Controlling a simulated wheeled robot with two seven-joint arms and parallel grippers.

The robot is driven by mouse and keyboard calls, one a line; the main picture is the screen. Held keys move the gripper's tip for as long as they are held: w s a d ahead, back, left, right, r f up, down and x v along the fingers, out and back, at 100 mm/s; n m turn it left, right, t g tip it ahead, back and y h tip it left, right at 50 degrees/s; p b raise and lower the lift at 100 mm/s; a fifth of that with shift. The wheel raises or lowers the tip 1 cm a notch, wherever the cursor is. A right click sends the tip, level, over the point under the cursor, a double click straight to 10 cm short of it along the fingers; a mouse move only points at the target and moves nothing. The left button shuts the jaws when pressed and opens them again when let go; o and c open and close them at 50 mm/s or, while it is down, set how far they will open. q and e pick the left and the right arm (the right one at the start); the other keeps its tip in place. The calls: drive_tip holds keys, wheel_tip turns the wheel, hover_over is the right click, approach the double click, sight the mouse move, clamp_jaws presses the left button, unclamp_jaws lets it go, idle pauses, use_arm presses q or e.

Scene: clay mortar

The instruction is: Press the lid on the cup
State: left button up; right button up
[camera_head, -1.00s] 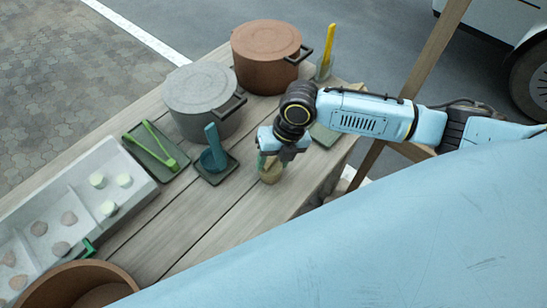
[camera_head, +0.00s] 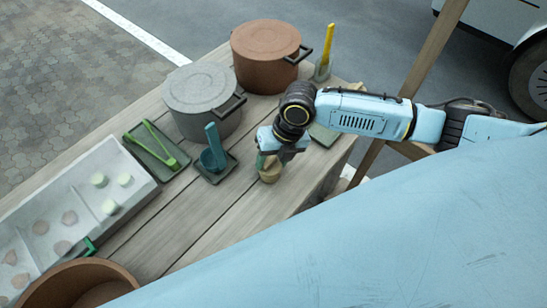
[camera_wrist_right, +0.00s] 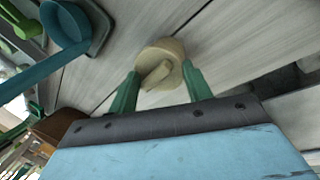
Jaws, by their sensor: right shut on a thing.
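My right gripper (camera_head: 268,163) points down at the table's right part. In the right wrist view its two green fingers (camera_wrist_right: 160,84) are on either side of a round tan lid (camera_wrist_right: 172,52) with a raised bar-like grip, and they are shut on it. The tan cup (camera_head: 270,176) stands on the table under the gripper in the head view. The lid is at the cup's top; the fingers partly hide the join, so I cannot tell how tightly it sits. My left gripper is not in view.
A teal ladle (camera_head: 213,152) on a dark holder stands left of the cup. A grey pot (camera_head: 203,90) and brown pot (camera_head: 265,50) stand behind. Green tongs (camera_head: 158,145), a white divided tray (camera_head: 135,172) and a brown bowl (camera_head: 35,290) are left. Bare planks lie in front.

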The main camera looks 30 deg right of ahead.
drive_tip(key=shift+s+a+f, duration=0.1)
drive_tip(key=shift+s+f, duration=0.3)
drive_tip(key=shift+f, duration=0.35)
idle(0.5)
drive_tip(key=o, duration=1)
drive_tip(key=shift+a, duration=0.1)
drive_tip(key=shift+w+f, duration=0.15)
drive_tip(key=shift+w, duration=0.4)
drive_tip(key=o, duration=0.4)
drive_tip(key=shift+s+r, duration=0.2)
drive_tip(key=shift+r, duration=0.05)
drive_tip(key=shift+o, duration=0.5)
drive_tip(key=shift+w, duration=0.1)
